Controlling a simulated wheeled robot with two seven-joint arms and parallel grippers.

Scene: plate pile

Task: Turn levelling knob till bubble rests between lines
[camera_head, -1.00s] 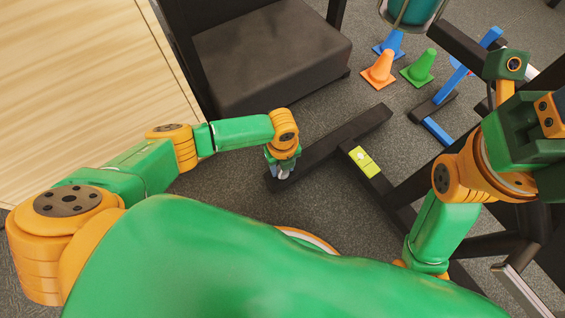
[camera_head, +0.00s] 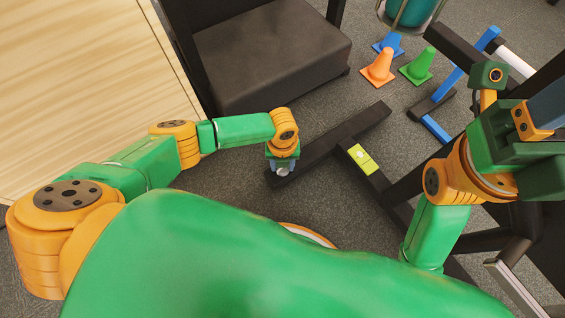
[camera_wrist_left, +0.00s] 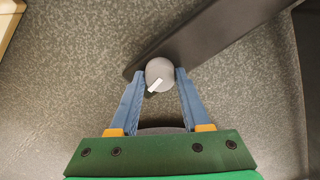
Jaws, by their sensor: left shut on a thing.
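A round grey knob with a white mark (camera_wrist_left: 160,75) sits at the end of a dark beam (camera_head: 335,143). My left gripper (camera_wrist_left: 160,74) has its two blue fingers on either side of the knob and is shut on it. In the head view the left gripper (camera_head: 283,171) points down at the beam's near end, and its hand hides most of the knob. A yellow-green level (camera_head: 362,160) lies on the dark frame to the right. Its bubble and lines are too small to read. My right gripper (camera_head: 547,106) shows only in part at the right edge.
A dark padded seat (camera_head: 270,55) stands behind the left gripper, and a wooden table (camera_head: 75,80) is at the left. Orange (camera_head: 378,68), green (camera_head: 418,68) and blue (camera_head: 390,44) cones stand at the back. Dark and blue bars crowd the right side.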

